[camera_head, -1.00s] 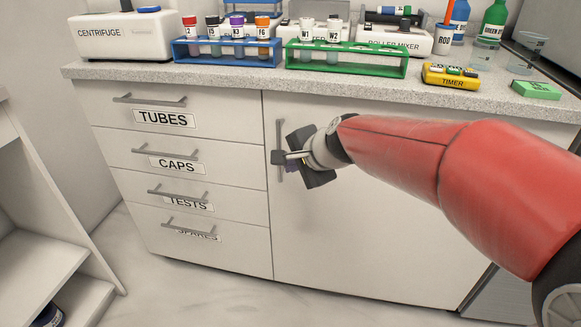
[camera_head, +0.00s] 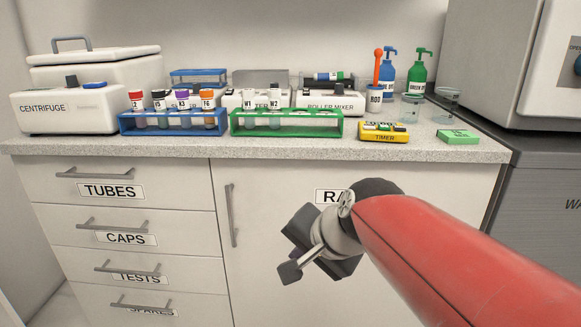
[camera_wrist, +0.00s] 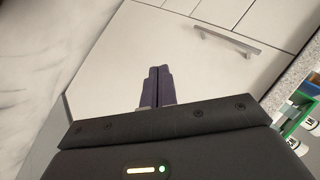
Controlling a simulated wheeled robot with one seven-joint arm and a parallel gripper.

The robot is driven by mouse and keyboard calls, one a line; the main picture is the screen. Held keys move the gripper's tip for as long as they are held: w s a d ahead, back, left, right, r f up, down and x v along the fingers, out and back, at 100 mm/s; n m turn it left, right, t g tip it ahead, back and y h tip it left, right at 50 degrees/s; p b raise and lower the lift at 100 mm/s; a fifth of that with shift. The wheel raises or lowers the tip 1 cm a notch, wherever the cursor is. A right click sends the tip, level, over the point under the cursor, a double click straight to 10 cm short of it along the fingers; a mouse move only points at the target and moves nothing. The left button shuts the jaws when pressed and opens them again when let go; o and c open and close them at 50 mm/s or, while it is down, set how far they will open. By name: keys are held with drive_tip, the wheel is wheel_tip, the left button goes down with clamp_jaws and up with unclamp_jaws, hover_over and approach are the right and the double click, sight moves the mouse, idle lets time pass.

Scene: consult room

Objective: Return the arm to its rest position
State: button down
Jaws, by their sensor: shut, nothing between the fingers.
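My red arm (camera_head: 450,255) reaches in from the lower right in the head view. My gripper (camera_head: 290,271) is in front of the cabinet door, right of and below its vertical handle (camera_head: 232,215), apart from it. In the wrist view my gripper's dark fingers (camera_wrist: 158,72) are together with nothing between them. A bar handle (camera_wrist: 227,42) on the pale cabinet front shows to their upper right. The cabinet door (camera_head: 265,190) looks closed. Its label is partly hidden by my wrist.
The counter (camera_head: 270,150) above carries a centrifuge (camera_head: 70,108), a blue tube rack (camera_head: 172,122), a green tube rack (camera_head: 285,123), a yellow timer (camera_head: 384,132) and a green block (camera_head: 458,137). Drawers (camera_head: 130,215) are on the left. The space before the door's lower part is free.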

drive_tip(key=s+d+f+n+h, duration=0.2)
drive_tip(key=s+d+f, duration=0.1)
drive_tip(key=s+d, duration=0.3)
drive_tip(key=s+d+f+n+h, duration=0.2)
drive_tip(key=s+d, duration=0.4)
drive_tip(key=d, duration=0.4)
wheel_tip(320, 180, down, 2)
drive_tip(key=shift+s+d+f+n+g+h, duration=0.1)
drive_tip(key=shift+s+d+n+g+h, duration=0.2)
drive_tip(key=shift+n, duration=0.5)
drive_tip(key=shift+w+a, duration=0.1)
